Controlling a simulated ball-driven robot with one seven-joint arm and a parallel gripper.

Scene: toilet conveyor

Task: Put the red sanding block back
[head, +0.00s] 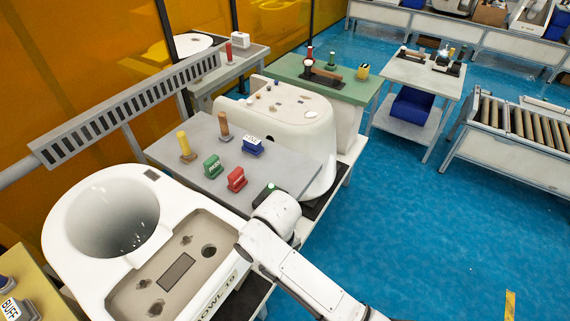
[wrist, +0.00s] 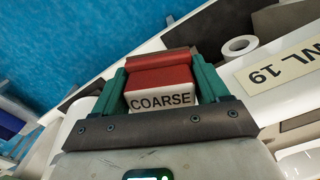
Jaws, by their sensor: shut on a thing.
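My gripper (wrist: 160,70) is shut on a red sanding block (wrist: 160,80) with a white face reading COARSE, held between its two green fingers in the wrist view. In the head view my arm's end is over the right edge of the grey table (head: 290,172); the fingers and held block are hidden there. Another red block (head: 236,179) with a pale label lies on that table. Beside it are a green block (head: 213,166) and a blue block with a white top (head: 252,146).
A white toilet body (head: 70,225) stands at front left, with a round bowl and a tan deck (head: 205,265) with several recesses. Its label (wrist: 283,67) shows in the wrist view. A second toilet (head: 318,140) is behind the table. Blue floor (head: 440,220) is open at right.

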